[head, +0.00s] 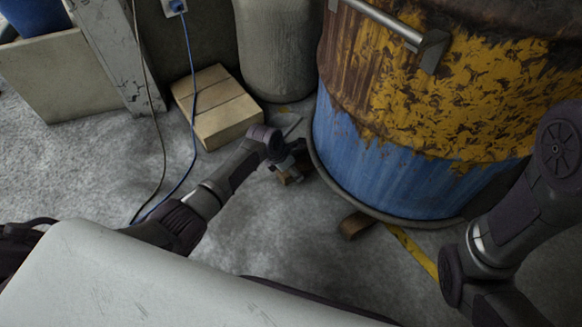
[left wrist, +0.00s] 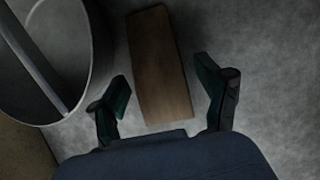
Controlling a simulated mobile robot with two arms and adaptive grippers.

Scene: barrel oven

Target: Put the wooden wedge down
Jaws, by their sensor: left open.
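The wooden wedge (left wrist: 158,70) is a brown block lying on the concrete floor in the left wrist view. It lies between the two spread fingers of my left gripper (left wrist: 164,84), with visible gaps on both sides. In the head view, the wedge (head: 291,176) is partly hidden under my left gripper (head: 288,162), just left of the barrel's base. The left gripper is open and low over the floor. My right arm shows at the right edge of the head view, but its gripper is not visible.
The rusty blue and yellow barrel (head: 390,165) stands right of the left gripper. Another wooden block (head: 355,225) touches its base. A cardboard box (head: 215,105), a grey cylinder (head: 278,45) and a blue cable (head: 193,110) are behind and left. Floor left of the gripper is clear.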

